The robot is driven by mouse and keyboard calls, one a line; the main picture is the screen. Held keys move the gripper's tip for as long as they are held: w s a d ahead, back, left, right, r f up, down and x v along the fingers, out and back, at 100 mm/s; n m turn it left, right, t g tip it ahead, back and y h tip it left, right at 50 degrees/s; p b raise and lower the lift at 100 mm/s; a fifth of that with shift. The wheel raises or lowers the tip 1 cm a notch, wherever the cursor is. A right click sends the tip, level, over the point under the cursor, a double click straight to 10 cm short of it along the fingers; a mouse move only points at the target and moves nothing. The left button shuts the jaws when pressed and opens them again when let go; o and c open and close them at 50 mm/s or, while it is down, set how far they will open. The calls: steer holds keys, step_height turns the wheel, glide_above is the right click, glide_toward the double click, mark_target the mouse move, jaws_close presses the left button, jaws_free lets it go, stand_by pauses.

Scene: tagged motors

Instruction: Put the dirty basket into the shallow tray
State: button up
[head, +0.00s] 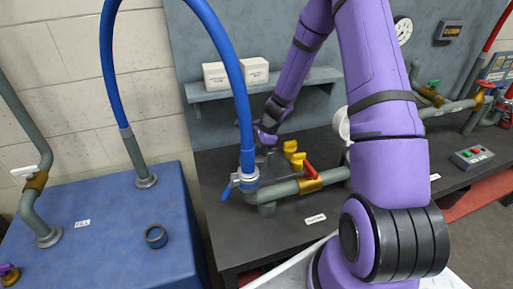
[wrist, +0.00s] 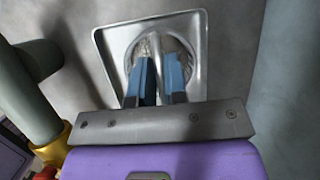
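The shallow tray (wrist: 110,62) is a square, shiny metal tray with a raised rim, on the dark bench top in the wrist view. A round, greyish basket (wrist: 150,46) shows inside the tray's outline, partly hidden behind my fingers. I cannot tell whether it rests on the tray floor. My gripper (wrist: 161,60) has its two blue fingers over the basket, with a narrow gap between them. Whether they hold the basket's wall is unclear.
A grey pipe with a red-handled valve (head: 310,178) runs along the bench front, close to my gripper. Yellow fittings (head: 294,155) stand just right of it. A blue hose (head: 232,75) arches in front.

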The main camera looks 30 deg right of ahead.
steer(key=o, duration=0.3)
steer(key=shift+r, duration=0.1)
steer(key=v, duration=1.2)
steer(key=s+a+r+n, duration=0.2)
steer(key=r+n, duration=0.1)
steer(key=r, duration=0.3)
steer(key=s+a+r+n, duration=0.2)
steer(key=a+r, duration=0.1)
steer(key=r, duration=0.2)
steer(key=s+a+r+n+t+h, duration=0.1)
steer(key=s+a+r+n, duration=0.1)
steer(key=s+r+n, duration=0.3)
steer(key=s+a+r+n+h, duration=0.1)
steer(key=s+r+n, duration=0.4)
steer(key=s, duration=0.6)
steer(key=s+a+r+n+t+h, duration=0.1)
steer(key=s+a+r+n+h, duration=0.1)
steer(key=s+r, duration=0.4)
steer(key=shift+s+a+r+n+t, duration=0.1)
steer(key=shift+s+a+r+n, duration=0.1)
steer(key=shift+s+n, duration=0.3)
steer(key=shift+s+a+r+n+t, duration=0.1)
steer(key=shift+s+a+n, duration=0.1)
steer(key=shift+s+n, duration=0.35)
steer(key=shift+s+a+r+n+t, duration=0.1)
steer(key=shift+s+a+n, duration=0.2)
steer(key=shift+s, duration=0.3)
